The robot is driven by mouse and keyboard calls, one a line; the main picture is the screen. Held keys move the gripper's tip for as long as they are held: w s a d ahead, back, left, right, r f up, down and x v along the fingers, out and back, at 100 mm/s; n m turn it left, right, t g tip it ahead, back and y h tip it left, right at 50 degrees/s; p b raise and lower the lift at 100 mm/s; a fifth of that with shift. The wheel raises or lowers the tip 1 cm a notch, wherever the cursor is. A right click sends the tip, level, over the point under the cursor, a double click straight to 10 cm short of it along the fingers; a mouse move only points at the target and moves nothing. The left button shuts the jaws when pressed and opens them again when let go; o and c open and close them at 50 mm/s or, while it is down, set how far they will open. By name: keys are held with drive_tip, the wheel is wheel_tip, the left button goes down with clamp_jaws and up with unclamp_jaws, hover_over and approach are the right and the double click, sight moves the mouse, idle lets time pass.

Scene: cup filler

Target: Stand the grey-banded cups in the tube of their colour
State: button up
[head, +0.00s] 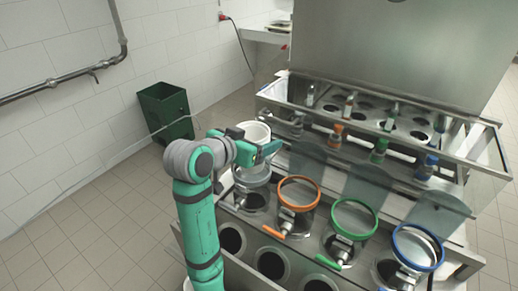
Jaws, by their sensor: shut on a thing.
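My gripper (262,151) is shut on a white, round-rimmed cup (256,131) and holds it upright above the leftmost tube. My gripper hides much of the cup's side, so I cannot make out a grey band. The leftmost tube (252,177) is clear with a pale rim, right below the cup. I cannot tell whether the cup touches it. To its right stand tubes with an orange rim (299,180), a green rim (354,203) and a blue rim (418,230). No cup shows clearly in these three.
The steel filler machine (400,45) stands behind, with several small coloured valves and round holes on its shelf. Clear tilted panels rise behind the tubes. Round openings (270,263) line the front. A green bin (166,110) stands by the tiled wall. Floor at left is clear.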

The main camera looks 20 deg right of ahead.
drive_tip(key=shift+w+d+f, duration=0.15)
drive_tip(key=shift+w+f, duration=0.1)
drive_tip(key=shift+f, duration=0.2)
drive_tip(key=shift+w+f, duration=0.15)
drive_tip(key=shift+f, duration=0.75)
drive_tip(key=shift+w+f, duration=0.15)
drive_tip(key=shift+f, duration=0.7)
drive_tip(key=shift+f, duration=0.15)
drive_tip(key=o, duration=1)
drive_tip(key=shift+r, duration=0.2)
drive_tip(key=v, duration=1.2)
